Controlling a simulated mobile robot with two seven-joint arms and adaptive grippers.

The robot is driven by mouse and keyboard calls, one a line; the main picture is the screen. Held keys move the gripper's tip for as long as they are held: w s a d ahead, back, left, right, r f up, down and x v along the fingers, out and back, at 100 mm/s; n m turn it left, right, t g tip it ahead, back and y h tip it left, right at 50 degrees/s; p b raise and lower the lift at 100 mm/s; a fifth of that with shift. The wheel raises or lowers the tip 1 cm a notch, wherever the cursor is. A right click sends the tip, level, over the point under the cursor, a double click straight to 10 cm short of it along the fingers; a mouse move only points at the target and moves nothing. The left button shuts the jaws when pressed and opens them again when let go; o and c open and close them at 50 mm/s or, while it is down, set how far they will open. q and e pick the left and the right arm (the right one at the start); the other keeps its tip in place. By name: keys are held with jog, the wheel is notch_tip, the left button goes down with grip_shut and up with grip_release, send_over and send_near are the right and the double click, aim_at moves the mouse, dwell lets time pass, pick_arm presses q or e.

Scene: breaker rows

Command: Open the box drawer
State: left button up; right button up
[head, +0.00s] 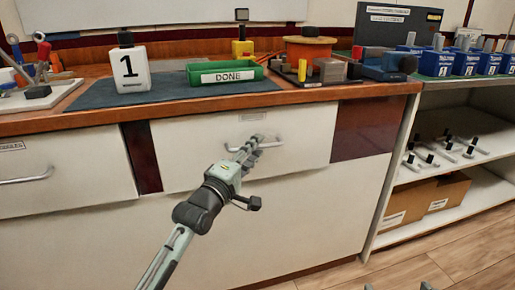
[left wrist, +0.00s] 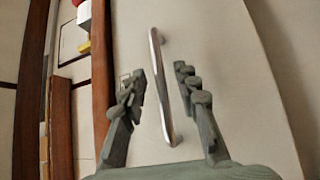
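A white drawer front (head: 185,150) sits in the middle of the counter, with a small label (head: 252,117) too small to read. It looks shut. Its metal bar handle (left wrist: 160,85) runs between the fingers of my left gripper (left wrist: 158,90) in the left wrist view. The fingers are apart, one on each side of the bar, with visible gaps. In the head view my left gripper (head: 257,142) is at the drawer front and covers much of the handle. Small grey tips at the bottom edge of the head view may be my right gripper (head: 400,287); its opening is unclear.
Another drawer (head: 65,170) with a bar handle is at the left. The wooden countertop (head: 60,122) above holds a green DONE tray (head: 225,78) and a white block marked 1 (head: 130,70). Open shelves with cardboard boxes (head: 440,195) stand at the right.

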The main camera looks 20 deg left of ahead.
pick_arm(q)
jog(key=shift+w+d, duration=0.15)
jog(key=shift+w, duration=0.5)
grip_shut()
